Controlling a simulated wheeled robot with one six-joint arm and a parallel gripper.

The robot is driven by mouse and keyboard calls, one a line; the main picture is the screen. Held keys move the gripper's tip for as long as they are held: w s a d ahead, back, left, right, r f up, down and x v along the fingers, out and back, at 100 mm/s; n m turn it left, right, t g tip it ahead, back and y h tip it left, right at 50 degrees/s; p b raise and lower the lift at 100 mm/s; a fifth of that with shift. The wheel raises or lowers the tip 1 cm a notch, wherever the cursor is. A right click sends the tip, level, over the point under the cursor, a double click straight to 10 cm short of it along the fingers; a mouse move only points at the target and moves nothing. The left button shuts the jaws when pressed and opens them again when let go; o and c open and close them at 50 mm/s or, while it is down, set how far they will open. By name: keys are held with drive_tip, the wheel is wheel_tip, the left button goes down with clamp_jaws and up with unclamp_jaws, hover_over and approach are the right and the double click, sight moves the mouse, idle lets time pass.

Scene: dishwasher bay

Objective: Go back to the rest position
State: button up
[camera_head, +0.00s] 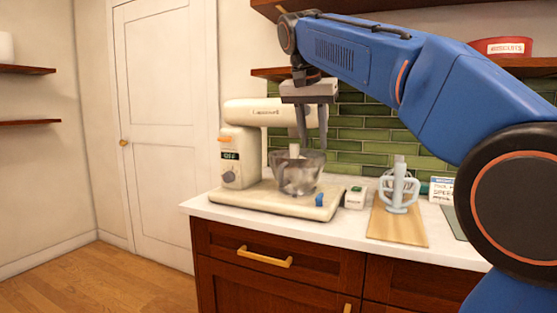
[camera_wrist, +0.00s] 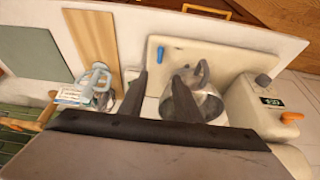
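My gripper (camera_head: 313,138) hangs fingers-down above the bowl of a cream stand mixer (camera_head: 240,145), by the mixer's head. In the wrist view its two dark fingers (camera_wrist: 160,76) are apart with nothing between them, and one finger covers part of the bowl. The clear-looking bowl (camera_head: 298,178) sits on the mixer base; it also shows in the wrist view (camera_wrist: 205,100). Whether the fingers touch the mixer cannot be told.
A wooden board (camera_head: 400,228) with a pale grey stand-like attachment (camera_head: 398,190) is right of the mixer. A small white box (camera_head: 355,197) lies between them. Shelves (camera_head: 350,6) run above the green tiles. A drawer (camera_head: 275,255) is below the counter. Floor at left is clear.

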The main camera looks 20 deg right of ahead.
drive_tip(key=s+f+n+y, duration=0.1)
drive_tip(key=s+f+n, duration=0.1)
drive_tip(key=s+f, duration=0.7)
drive_tip(key=s+f+n+t+y, duration=0.1)
drive_tip(key=s+f+n, duration=0.2)
drive_tip(key=s+f, duration=0.7)
drive_tip(key=s+f+n, duration=0.3)
drive_tip(key=s+f, duration=0.7)
drive_tip(key=f, duration=1.2)
drive_tip(key=shift+d+y, duration=0.4)
drive_tip(key=shift+d, duration=0.05)
